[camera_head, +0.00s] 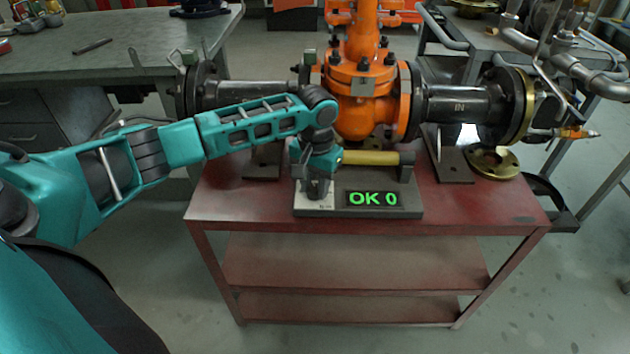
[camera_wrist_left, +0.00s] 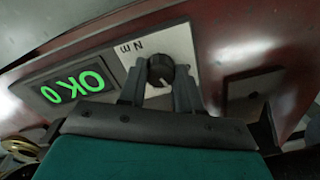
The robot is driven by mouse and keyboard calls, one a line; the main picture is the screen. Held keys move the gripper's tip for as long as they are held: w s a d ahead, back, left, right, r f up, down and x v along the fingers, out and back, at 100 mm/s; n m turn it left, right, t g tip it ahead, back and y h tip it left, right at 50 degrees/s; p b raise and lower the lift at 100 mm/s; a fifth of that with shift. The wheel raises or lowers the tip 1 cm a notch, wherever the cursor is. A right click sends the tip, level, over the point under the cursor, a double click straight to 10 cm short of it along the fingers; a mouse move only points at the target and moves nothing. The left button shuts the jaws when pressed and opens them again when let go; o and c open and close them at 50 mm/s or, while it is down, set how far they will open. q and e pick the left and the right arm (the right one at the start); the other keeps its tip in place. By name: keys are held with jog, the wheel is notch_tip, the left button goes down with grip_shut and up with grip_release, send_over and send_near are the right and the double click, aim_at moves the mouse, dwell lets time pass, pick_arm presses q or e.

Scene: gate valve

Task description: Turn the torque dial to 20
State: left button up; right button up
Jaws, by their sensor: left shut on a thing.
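The torque dial (camera_wrist_left: 160,70) is a black ribbed knob on a white plate marked "N m" in the left wrist view. The green display (camera_head: 373,198) beside it reads "OK 0"; it also shows in the left wrist view (camera_wrist_left: 75,86). My left gripper (camera_head: 318,190) reaches down over the dial in the head view and hides it there. In the left wrist view its two dark fingers (camera_wrist_left: 160,85) stand on either side of the knob and are shut on it. My right gripper is not in view.
The dial unit sits on a red cart (camera_head: 470,205) in front of an orange gate valve (camera_head: 362,105) with dark flanged pipes. A yellow-handled tool (camera_head: 372,158) lies just behind the display. The cart's front right top is clear. A grey workbench (camera_head: 130,45) stands at the back left.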

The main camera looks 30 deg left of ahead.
pick_arm(q)
jog(key=m+p, duration=0.1)
jog(key=p, duration=0.2)
jog(key=shift+r+p, duration=0.35)
jog(key=shift+r, duration=0.05)
jog(key=shift+m+p, duration=0.3)
jog(key=shift+p, duration=0.3)
jog(key=shift+m+p, duration=0.3)
jog(key=shift+p, duration=0.2)
jog(key=shift+f+m+p, duration=0.2)
jog(key=shift+m+p, duration=0.95)
jog(key=shift+m, duration=0.05)
jog(key=shift+m+p, duration=0.5)
jog(key=shift+m, duration=0.3)
jog(key=shift+f+m+p, duration=0.15)
jog(key=shift+m+p, duration=0.35)
jog(key=shift+m, duration=0.6)
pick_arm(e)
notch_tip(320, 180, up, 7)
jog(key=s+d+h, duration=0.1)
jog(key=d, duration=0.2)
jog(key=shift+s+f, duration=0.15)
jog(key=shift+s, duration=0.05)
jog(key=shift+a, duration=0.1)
